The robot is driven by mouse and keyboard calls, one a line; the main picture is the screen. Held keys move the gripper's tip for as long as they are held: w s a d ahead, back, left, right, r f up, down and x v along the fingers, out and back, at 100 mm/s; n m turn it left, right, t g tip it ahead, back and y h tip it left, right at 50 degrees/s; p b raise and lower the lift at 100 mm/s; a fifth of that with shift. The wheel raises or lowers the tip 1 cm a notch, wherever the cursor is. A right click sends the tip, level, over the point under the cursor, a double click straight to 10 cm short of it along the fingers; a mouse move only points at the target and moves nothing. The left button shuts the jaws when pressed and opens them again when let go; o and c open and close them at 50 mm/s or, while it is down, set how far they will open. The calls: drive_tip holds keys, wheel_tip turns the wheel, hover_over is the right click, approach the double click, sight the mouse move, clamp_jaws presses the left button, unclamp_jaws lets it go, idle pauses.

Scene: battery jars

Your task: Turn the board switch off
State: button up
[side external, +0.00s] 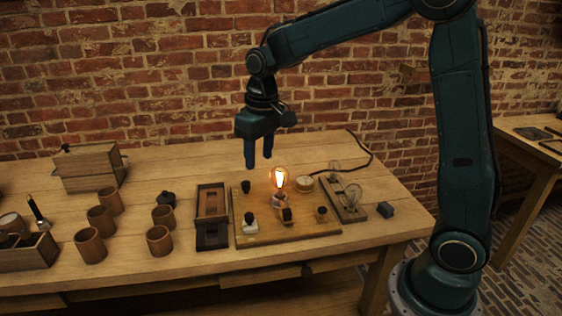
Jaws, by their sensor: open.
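The wooden board (270,235) lies on the bench, with a lit bulb (279,181) standing on it. Small fittings sit on the board: a pale block with a dark top (250,224), a small dark-and-brown piece (286,215) in front of the bulb, and dark posts (321,214). They are too small for me to tell which is the switch. My gripper (258,162) is open and empty, pointing down in the air over the back left part of the board, with its fingertips a little above and left of the bulb in the picture.
A dark-framed tray (212,235) stands left of the board, then several brown jars (90,245) and a wooden box (88,167). On the right are a holder with clear bulbs (347,208), a dark block (385,210) and a black cable (365,155).

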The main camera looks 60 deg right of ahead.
drive_tip(key=g, duration=0.1)
hover_over(249, 215)
wheel_tip(249, 215, down, 6)
drive_tip(key=shift+f, duration=0.1)
wheel_tip(249, 215, down, 14)
drive_tip(key=shift+r, duration=0.1)
idle(0.7)
drive_tip(key=shift+c, duration=0.5)
clamp_jaws()
